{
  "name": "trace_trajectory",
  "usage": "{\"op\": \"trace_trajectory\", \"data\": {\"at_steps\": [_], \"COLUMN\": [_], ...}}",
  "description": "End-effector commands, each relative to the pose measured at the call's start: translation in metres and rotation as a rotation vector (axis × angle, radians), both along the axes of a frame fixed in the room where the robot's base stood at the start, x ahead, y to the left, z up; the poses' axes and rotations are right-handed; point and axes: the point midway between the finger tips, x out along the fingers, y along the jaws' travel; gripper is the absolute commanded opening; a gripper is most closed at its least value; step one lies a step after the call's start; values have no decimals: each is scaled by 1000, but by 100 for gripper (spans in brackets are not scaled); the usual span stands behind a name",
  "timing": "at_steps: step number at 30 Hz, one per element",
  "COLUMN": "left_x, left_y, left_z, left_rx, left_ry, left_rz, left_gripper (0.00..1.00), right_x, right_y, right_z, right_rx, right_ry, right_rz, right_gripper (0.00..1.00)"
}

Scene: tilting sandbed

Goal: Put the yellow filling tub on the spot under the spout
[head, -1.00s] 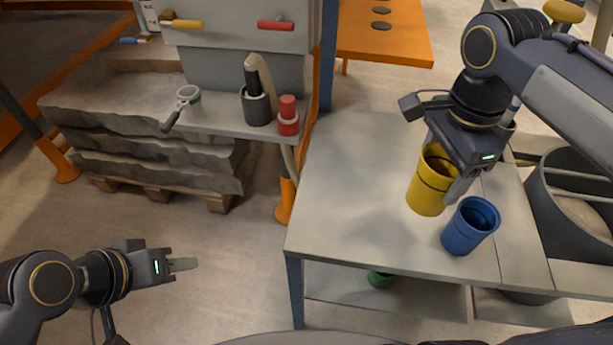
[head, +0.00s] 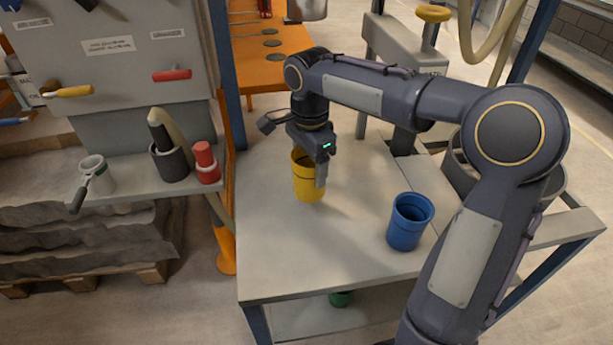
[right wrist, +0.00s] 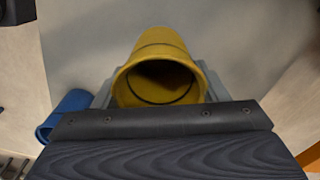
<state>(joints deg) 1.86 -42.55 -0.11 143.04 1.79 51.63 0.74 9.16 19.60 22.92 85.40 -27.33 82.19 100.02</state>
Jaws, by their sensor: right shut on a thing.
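The yellow tub (head: 306,187) is upright, over the grey table (head: 290,260) left of the blue tub. My right gripper (head: 311,168) is shut on it, with one finger visible along its right side. I cannot tell if its base touches the table. In the right wrist view the yellow tub (right wrist: 162,48) sits between the fingers, its open mouth facing the camera, looking empty though dark inside. Dark round spots (head: 271,43) mark the orange bench at the back. A metal cylinder (head: 307,8), cut off by the top edge, hangs near them; I cannot tell if it is the spout.
A blue tub (head: 408,222) stands at the table's right side. The left shelf holds a red cylinder (head: 205,160), a dark pot (head: 170,162) and a handled cup (head: 97,172). A blue post (head: 229,75) and a grey stand (head: 395,70) flank the orange bench. The table's front left is clear.

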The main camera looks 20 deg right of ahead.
Motion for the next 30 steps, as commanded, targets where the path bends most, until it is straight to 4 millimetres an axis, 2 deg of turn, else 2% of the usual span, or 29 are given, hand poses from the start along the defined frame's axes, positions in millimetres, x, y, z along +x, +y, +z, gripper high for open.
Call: {"op": "trace_trajectory", "data": {"at_steps": [5, 7, 12, 24, 25, 30], "left_x": [0, 0, 0, 0, 0, 0], "left_y": [0, 0, 0, 0, 0, 0], "left_z": [-1, -1, -6, -9, -8, -8], "left_rx": [0, 0, 0, 0, 0, 0], "left_ry": [0, 0, 0, 0, 0, 0], "left_rz": [0, 0, 0, 0, 0, 0], "left_gripper": [36, 36, 36, 36, 36, 36], "right_x": [7, 12, 11, 11, 11, 11], "right_y": [1, 2, 1, 1, 1, 1], "right_z": [-9, -16, -42, -48, -47, -47], "right_rx": [1, 1, 1, 0, 1, 1], "right_ry": [1, 2, 3, 0, 0, 0], "right_rz": [0, 0, 0, 0, 0, 0], "right_gripper": [44, 44, 44, 44, 69, 88]}}
